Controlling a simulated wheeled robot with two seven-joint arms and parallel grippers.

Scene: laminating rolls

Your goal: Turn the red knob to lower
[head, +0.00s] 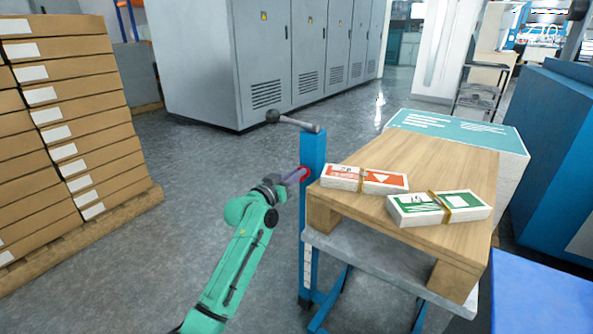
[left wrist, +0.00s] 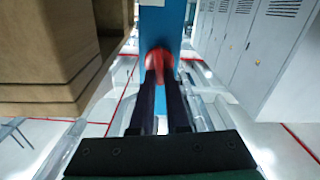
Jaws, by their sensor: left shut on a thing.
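The red knob (head: 305,173) sits on the side of a blue post (head: 313,150) at the left end of a lift table. My left gripper (head: 299,175) reaches it from the left and is shut on the knob. In the left wrist view the red knob (left wrist: 159,60) shows between the ends of the two dark fingers (left wrist: 162,80), against the blue post (left wrist: 160,25). The fingers hide part of the knob. My right gripper is in neither view.
The lift table (head: 380,258) bears a wooden board (head: 440,160) with two banded stacks, one red-labelled (head: 365,178), one green-labelled (head: 438,208). A lever (head: 295,121) tops the post. Cartons (head: 60,120) stand left, grey cabinets (head: 210,60) behind. Floor left of the post is clear.

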